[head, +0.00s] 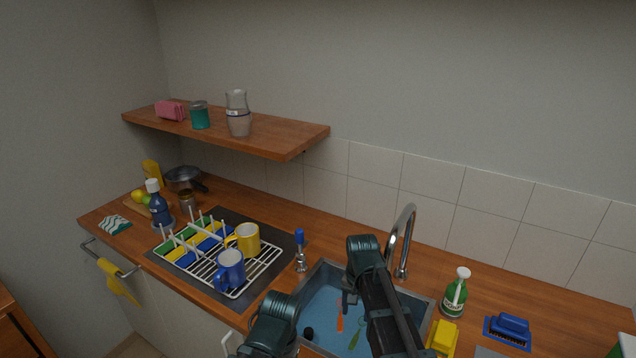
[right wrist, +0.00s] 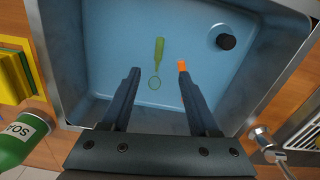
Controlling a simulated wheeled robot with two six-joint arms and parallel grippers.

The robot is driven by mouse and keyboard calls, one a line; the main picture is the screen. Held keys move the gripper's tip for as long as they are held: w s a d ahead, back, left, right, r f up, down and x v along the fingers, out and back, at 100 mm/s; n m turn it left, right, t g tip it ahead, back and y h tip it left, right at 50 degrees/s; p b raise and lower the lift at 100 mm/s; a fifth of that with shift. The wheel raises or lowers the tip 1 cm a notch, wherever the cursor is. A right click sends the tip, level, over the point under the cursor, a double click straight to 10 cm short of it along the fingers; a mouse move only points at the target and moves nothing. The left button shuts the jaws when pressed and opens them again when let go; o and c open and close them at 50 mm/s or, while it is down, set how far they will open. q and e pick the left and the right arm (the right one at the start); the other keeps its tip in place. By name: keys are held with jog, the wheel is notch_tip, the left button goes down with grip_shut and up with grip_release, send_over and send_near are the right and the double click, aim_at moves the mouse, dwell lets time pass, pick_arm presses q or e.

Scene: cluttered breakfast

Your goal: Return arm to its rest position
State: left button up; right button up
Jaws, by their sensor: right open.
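My right gripper (head: 349,302) hangs over the sink, fingers pointing down, with its dark arm reaching in from the bottom of the head view. In the right wrist view the two fingers of the right gripper (right wrist: 159,73) are spread apart with nothing held between them. Below them in the blue sink basin (right wrist: 100,35) lie a green utensil (right wrist: 158,55) and an orange one (right wrist: 182,66), partly hidden by a finger. A dark link of mine shows at the bottom of the head view; my left gripper is not seen.
The tall faucet (head: 404,240) stands close behind my right arm. A green soap bottle (head: 455,295), yellow sponge (head: 442,337) and blue brush (head: 510,327) are to the right. Left are a dish rack (head: 262,262) with a blue mug (head: 230,270) and yellow mug (head: 247,238), and a blue-topped item (head: 300,250).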

jog(key=s+a+n, duration=0.4)
jog(key=s, duration=0.4)
jog(key=s+a+n+h, duration=0.1)
jog(key=s+a+n, duration=0.3)
jog(key=s, duration=0.4)
jog(key=shift+s+a+n, duration=0.35)
jog(key=shift+n, duration=0.25)
